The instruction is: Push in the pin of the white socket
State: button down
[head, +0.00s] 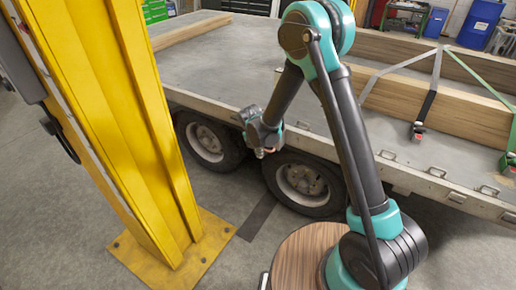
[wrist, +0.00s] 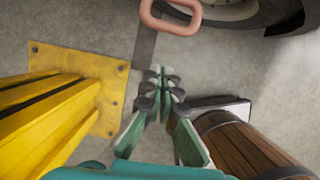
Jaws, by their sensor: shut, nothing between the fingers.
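I cannot make out a white socket or its pin in either view. My gripper (head: 262,152) hangs in front of the trailer's near side, above the gap between the two wheels in the head view. In the wrist view its fingers (wrist: 164,82) point away from the camera, with the tips together and nothing between them. A pinkish-red loop (wrist: 170,17) shows beyond the fingertips at the top of the wrist view, apart from them. I cannot tell what it belongs to.
A yellow post (head: 120,110) on a bolted base plate (head: 175,255) stands left of my gripper. The flatbed trailer (head: 235,75) spans the back, with wheels (head: 305,185) below and strapped timber beams (head: 455,112) on top. Grey floor lies open between post and wheels.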

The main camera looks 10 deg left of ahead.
jog(key=w, duration=0.2)
jog(key=w+d, duration=0.1)
jog(key=shift+w+d+f, duration=0.1)
jog(key=shift+w+f, duration=0.2)
jog(key=shift+f, duration=0.05)
jog(key=shift+w, duration=0.1)
jog(key=w, duration=0.1)
jog(key=w+d, duration=0.1)
jog(key=w, duration=0.1)
jog(key=shift+w+d, duration=0.1)
jog(key=shift+s+a+r, duration=0.15)
jog(key=shift+s+a, duration=0.05)
jog(key=shift+s, duration=0.25)
jog(key=s+v, duration=0.2)
jog(key=v, duration=0.9)
jog(key=shift+s+a, duration=0.4)
